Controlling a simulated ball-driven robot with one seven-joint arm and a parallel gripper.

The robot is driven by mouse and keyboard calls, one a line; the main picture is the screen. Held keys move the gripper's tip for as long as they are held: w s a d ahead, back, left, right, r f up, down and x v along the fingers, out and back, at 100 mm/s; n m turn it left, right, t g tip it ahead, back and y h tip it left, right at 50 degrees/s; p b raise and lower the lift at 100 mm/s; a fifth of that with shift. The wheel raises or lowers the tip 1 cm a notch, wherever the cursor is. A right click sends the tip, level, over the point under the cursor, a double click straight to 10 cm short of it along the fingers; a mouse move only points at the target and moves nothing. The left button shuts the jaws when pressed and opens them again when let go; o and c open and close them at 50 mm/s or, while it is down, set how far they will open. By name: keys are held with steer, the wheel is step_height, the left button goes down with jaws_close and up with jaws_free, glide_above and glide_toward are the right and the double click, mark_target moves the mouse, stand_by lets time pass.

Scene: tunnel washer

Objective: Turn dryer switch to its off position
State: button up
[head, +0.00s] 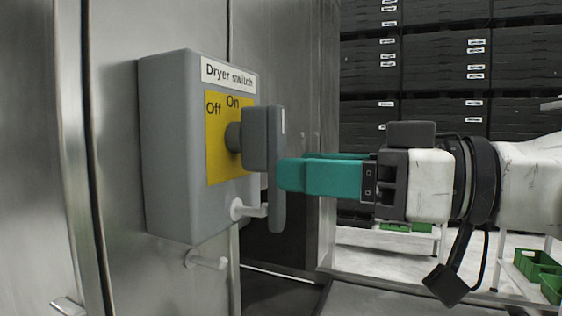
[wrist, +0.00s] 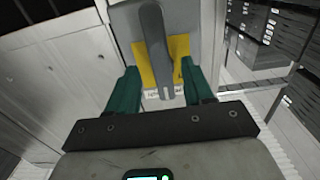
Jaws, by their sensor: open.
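The dryer switch is a grey box (head: 172,150) on a metal wall, with a yellow plate (head: 222,165) marked "Off" at left and "On" at top. Its dark grey handle (head: 262,140) stands upright, its white mark at the top near "On". My gripper (head: 285,174) has teal fingers and is just right of the handle in the head view. In the wrist view my gripper (wrist: 160,92) is open, with its two fingers apart and the handle (wrist: 155,50) between them in the picture. The head view does not show clearly whether the fingers touch the handle.
Metal wall panels (head: 110,200) stand around the switch box. A small peg (head: 205,261) sticks out below the box. Stacked black crates (head: 430,70) stand behind, and a white rack with green bins (head: 540,268) is at the right.

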mark_target(279, 232)
steer(key=shift+x, duration=2)
jaws_close()
